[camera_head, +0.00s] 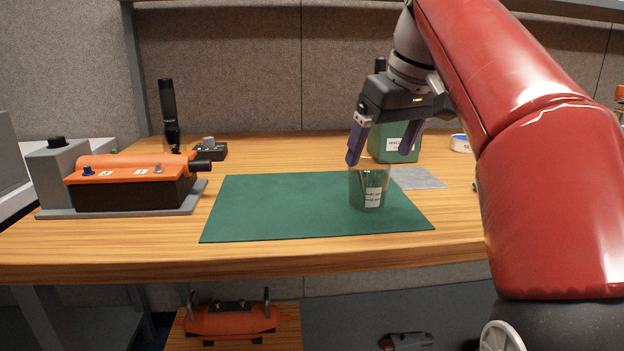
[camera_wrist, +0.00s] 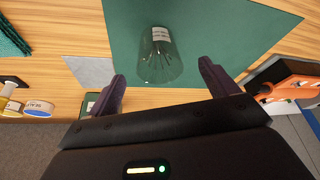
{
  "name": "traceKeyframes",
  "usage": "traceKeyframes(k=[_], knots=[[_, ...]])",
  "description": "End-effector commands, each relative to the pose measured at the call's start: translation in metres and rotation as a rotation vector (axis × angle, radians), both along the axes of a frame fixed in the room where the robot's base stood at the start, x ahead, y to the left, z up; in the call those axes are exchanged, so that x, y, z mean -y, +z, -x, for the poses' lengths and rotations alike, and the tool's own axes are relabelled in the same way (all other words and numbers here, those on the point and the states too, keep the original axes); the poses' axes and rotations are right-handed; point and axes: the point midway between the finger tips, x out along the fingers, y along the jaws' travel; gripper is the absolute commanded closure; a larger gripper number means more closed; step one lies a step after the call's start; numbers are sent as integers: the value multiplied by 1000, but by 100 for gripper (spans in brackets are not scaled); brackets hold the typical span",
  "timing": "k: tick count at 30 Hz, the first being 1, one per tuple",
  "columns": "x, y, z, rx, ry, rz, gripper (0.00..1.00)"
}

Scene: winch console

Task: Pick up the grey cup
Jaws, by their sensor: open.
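A see-through, faintly grey cup (camera_head: 368,192) with a white label stands on the green mat (camera_head: 270,207), towards its right side. Thin dark shapes show in it, too small to make out. In the wrist view the cup (camera_wrist: 160,58) lies ahead of and between the fingertips. My gripper (camera_head: 380,156) is open, with its purple fingers pointing down just above the cup. The left fingertip overlaps the cup's rim in the head view; I cannot tell whether they touch. The gripper (camera_wrist: 161,72) shows empty in the wrist view.
A green labelled container (camera_head: 395,143) stands close behind my gripper, by a grey cloth (camera_head: 417,178). A white-and-blue roll (camera_head: 460,143) is at the back right. The orange winch console (camera_head: 130,183) stands at left. The mat's left part is clear.

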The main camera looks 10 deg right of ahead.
Motion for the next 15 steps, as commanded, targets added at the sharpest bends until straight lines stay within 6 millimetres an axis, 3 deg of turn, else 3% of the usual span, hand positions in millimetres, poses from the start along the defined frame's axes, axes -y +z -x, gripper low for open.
traceKeyframes(k=[4,15], knots=[[0,-5,-5,0,11,-1,14],[-6,-47,-28,-2,11,-2,14]])
